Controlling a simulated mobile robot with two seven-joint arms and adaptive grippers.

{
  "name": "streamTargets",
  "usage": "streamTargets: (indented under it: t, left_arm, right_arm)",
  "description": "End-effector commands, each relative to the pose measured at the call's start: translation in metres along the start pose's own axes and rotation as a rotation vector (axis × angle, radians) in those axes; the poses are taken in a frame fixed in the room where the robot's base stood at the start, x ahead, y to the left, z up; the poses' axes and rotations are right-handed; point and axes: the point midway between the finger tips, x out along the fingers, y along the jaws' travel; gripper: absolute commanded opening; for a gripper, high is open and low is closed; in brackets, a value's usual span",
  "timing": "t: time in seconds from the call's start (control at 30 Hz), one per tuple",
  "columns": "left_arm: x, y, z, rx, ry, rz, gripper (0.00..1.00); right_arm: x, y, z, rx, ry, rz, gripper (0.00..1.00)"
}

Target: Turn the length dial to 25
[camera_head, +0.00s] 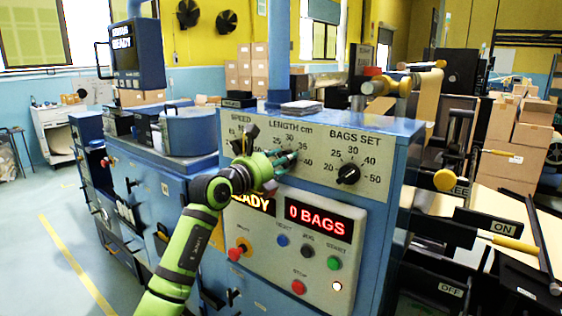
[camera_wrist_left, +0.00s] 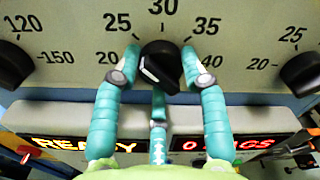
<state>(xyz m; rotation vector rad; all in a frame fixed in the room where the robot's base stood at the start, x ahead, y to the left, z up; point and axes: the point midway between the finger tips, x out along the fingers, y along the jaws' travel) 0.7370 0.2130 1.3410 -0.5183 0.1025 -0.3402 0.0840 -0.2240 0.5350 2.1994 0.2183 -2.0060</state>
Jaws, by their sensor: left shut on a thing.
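The length dial (camera_wrist_left: 165,62) is a black knob in the middle of the left wrist view, with 25, 30 and 35 around its top. A white mark shows on its lower left face; I cannot tell exactly which number it points to. My left gripper (camera_wrist_left: 160,78) is shut on the dial, with teal fingers at its left and right sides and another below. In the head view my left gripper (camera_head: 285,158) reaches the panel under the LENGTH cm label, and it hides most of the dial there.
The speed dial (camera_wrist_left: 12,67) is close on the left and the bags set dial (camera_head: 348,174) on the right. Below is a display (camera_head: 318,220) reading 0 BAGS, with several buttons, including a red one (camera_head: 299,287). Open floor (camera_head: 50,245) lies left of the machine.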

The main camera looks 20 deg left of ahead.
Motion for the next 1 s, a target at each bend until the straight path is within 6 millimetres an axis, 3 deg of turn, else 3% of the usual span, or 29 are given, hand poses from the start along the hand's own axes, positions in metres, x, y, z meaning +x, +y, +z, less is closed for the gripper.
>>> streamTargets:
  t: [0.03,0.13,0.17,0.2,0.67,1.0]
  left_arm:
    - [-0.002,-0.003,0.013,0.004,-0.029,-0.006,0.1]
    - [-0.002,-0.003,0.013,0.005,-0.029,-0.006,0.1]
    - [-0.002,-0.003,0.013,0.005,-0.029,-0.006,0.51]
    - [-0.002,-0.003,0.013,0.005,-0.029,-0.006,0.66]
    - [-0.01,-0.001,0.006,0.003,-0.016,-0.004,0.66]
    - [-0.071,0.0,0.005,0.006,-0.018,-0.002,0.66]
  right_arm:
    - [-0.001,0.0,0.0,0.0,0.0,0.0,0.0]
    - [-0.001,0.0,0.0,0.0,0.0,0.0,0.0]
    - [-0.001,0.0,0.0,0.0,0.0,0.0,0.0]
    - [-0.001,0.0,0.0,0.0,0.0,0.0,0.0]
    - [0.0,-0.001,-0.001,-0.002,0.002,-0.002,0.0]
    - [0.0,-0.001,-0.001,-0.001,0.001,-0.002,0.0]
